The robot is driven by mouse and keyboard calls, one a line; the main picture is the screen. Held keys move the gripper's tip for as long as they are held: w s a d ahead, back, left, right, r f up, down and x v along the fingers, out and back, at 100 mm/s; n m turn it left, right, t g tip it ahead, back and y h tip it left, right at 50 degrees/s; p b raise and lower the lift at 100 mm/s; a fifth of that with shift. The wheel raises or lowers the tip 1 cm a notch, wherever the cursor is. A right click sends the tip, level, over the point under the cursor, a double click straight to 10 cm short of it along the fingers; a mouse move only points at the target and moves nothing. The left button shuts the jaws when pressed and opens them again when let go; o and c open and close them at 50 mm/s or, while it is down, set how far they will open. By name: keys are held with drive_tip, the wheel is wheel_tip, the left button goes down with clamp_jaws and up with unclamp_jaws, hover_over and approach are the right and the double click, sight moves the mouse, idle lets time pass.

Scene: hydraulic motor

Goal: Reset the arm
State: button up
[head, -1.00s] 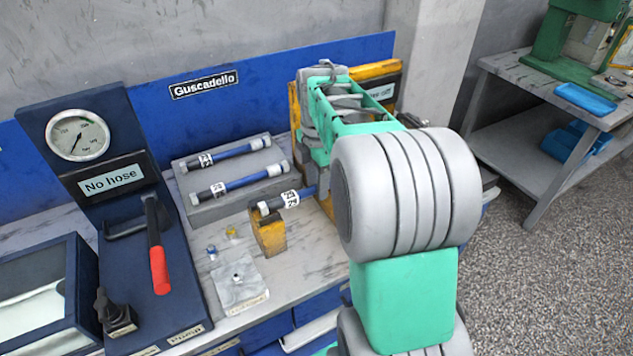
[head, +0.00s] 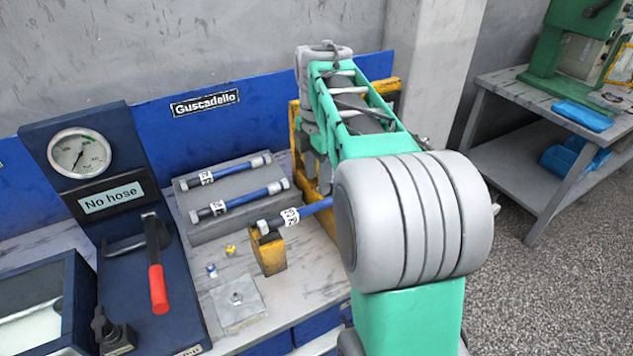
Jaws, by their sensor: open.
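My arm (head: 385,145), green and grey, reaches from the lower right over the right end of the workbench. My gripper (head: 319,172) hangs below the wrist at its far end, partly hidden by the arm. It is open, near the yellow frame. A blue hose with a black-and-white label (head: 292,216) rests on a yellow block (head: 269,253) below the gripper. Its right end is hidden behind my arm. I see nothing held between the fingers.
A grey rack (head: 215,228) with two similar hoses stands left of the gripper. A pump with a "No hose" sign (head: 112,197) and red lever (head: 158,289) is further left. A yellow frame (head: 385,88) stands close behind my arm. A side table (head: 500,90) is at right.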

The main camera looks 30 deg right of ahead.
drive_tip(key=s+a+f+m+t+p, duration=0.1)
drive_tip(key=s+a+f+m, duration=0.2)
drive_tip(key=s+a+m, duration=0.3)
drive_tip(key=s+a+f+m+t+p, duration=0.2)
drive_tip(key=s+a+m, duration=0.5)
drive_tip(key=m, duration=0.5)
drive_tip(key=shift+a+f, duration=0.6)
drive_tip(key=shift+a, duration=0.1)
